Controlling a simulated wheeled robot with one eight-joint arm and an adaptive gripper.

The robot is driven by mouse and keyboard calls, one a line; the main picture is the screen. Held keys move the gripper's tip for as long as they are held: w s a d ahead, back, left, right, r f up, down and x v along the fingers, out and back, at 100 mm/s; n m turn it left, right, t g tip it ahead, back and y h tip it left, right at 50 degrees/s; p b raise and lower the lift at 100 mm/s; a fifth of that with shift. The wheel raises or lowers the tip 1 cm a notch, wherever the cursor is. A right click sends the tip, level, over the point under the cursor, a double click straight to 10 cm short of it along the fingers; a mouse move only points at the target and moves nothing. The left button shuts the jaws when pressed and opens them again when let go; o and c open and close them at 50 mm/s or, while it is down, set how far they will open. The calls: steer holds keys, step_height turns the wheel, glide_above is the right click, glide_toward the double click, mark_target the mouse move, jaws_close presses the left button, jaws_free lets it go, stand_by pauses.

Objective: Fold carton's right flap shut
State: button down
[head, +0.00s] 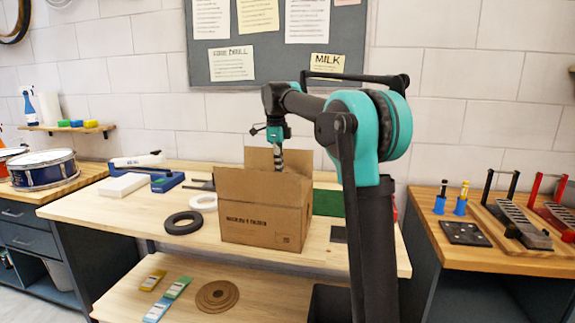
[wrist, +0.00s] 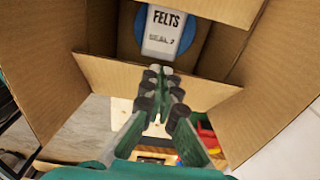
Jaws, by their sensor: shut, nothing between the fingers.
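The brown cardboard carton (head: 265,222) stands on the wooden bench with its top open. One flap (head: 258,158) stands up at its back in the head view. In the wrist view cardboard panels show at the left (wrist: 45,60) and right (wrist: 268,135), with another panel (wrist: 110,75) crossing behind my fingertips. I cannot tell for sure which is the right flap. Inside lies a white packet (wrist: 165,30) marked FELTS on a blue round thing. My gripper (head: 278,165) points down at the carton's opening; its fingers (wrist: 162,80) are shut and empty. Whether they touch cardboard is unclear.
A black ring (head: 183,223) and a white ring (head: 204,203) lie left of the carton. A green mat (head: 328,203) lies behind it to the right. A drum (head: 42,170) stands on the left bench. The bench front left is clear.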

steer(key=shift+w+a+f, duration=0.1)
steer(key=shift+a+f, duration=0.25)
steer(key=shift+f, duration=0.45)
steer(key=shift+w+a+f, duration=0.15)
steer(key=shift+a+f, duration=0.25)
steer(key=shift+f, duration=0.35)
steer(key=shift+w+a+f, duration=0.1)
steer(key=shift+a+f, duration=0.25)
steer(key=shift+f, duration=0.45)
steer(key=shift+d, duration=0.1)
